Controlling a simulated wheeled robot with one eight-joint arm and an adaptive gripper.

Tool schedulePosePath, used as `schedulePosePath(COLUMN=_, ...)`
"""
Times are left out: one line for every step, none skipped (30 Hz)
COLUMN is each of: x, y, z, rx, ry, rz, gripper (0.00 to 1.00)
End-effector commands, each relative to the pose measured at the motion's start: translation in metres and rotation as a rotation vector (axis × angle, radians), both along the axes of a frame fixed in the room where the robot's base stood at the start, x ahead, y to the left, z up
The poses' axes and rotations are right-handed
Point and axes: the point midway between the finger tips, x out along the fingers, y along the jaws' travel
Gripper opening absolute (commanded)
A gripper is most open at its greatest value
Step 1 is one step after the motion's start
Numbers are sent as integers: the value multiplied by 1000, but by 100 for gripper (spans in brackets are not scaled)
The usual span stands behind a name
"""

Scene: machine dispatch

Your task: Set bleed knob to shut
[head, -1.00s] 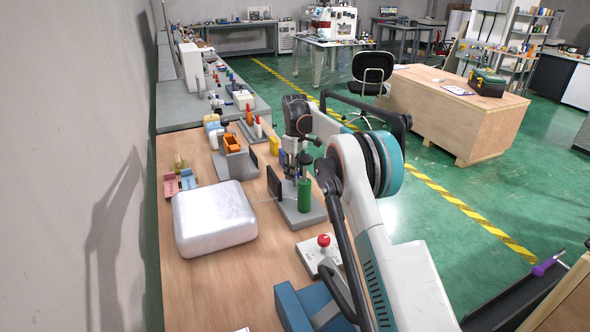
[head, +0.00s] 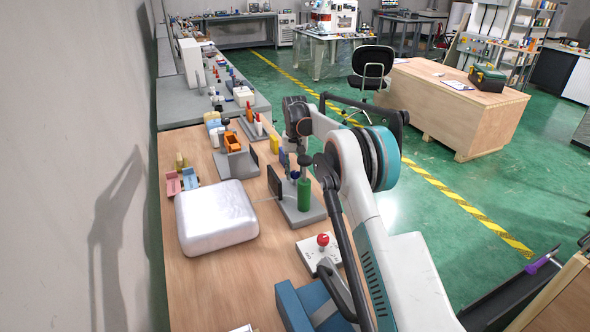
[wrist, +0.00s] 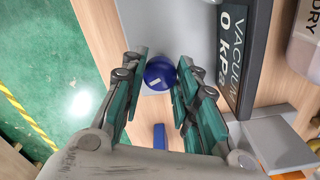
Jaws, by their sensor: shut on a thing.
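In the wrist view a round blue knob (wrist: 160,73) with a pale mark on it sits on a light grey base (wrist: 185,25). My gripper (wrist: 159,78) has its two teal-padded fingers on either side of this knob and is shut on it. A dark plate reading "VACUUM 0 kPa" (wrist: 236,50) stands to the right of the knob. I cannot read any bleed or shut label. In the head view my gripper is over a small station on the bench, and my arm hides most of the knob there.
A green cylinder (head: 304,195) stands close to my gripper. A white rounded box (head: 215,218) lies to the left, and a red-knobbed panel (head: 320,247) sits nearer. An orange bin (head: 233,142) and several small items stand farther along the wooden bench (head: 200,285).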

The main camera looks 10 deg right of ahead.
Motion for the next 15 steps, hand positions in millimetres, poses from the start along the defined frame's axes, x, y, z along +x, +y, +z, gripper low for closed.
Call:
schedulePosePath(x=0, y=0, z=1, rx=0, ry=-1, rz=-38, gripper=4)
schedulePosePath(x=0, y=0, z=1, rx=0, ry=-1, rz=-64, gripper=4)
schedulePosePath(x=0, y=0, z=1, rx=0, ry=-1, rz=-97, gripper=4)
schedulePosePath(x=0, y=0, z=1, rx=0, ry=-1, rz=-122, gripper=4)
schedulePosePath(x=0, y=0, z=1, rx=0, ry=-1, rz=-144, gripper=4)
schedulePosePath(x=0, y=0, z=1, rx=0, ry=-1, rz=-173, gripper=4)
schedulePosePath(x=0, y=0, z=1, rx=0, ry=-1, rz=-194, gripper=4)
schedulePosePath(x=0, y=0, z=1, rx=0, ry=-1, rz=-214, gripper=4)
schedulePosePath(x=0, y=0, z=1, rx=0, ry=-1, rz=-239, gripper=4)
schedulePosePath(x=0, y=0, z=0, rx=0, ry=-1, rz=-255, gripper=4)
schedulePosePath(x=0, y=0, z=0, rx=0, ry=-1, rz=-273, gripper=4)
schedulePosePath(x=0, y=0, z=0, rx=0, ry=-1, rz=-292, gripper=4)
schedulePosePath(x=0, y=0, z=0, rx=0, ry=-1, rz=-306, gripper=4)
schedulePosePath(x=0, y=0, z=0, rx=0, ry=-1, rz=-318, gripper=4)
schedulePosePath(x=0, y=0, z=0, rx=0, ry=-1, rz=-333, gripper=4)
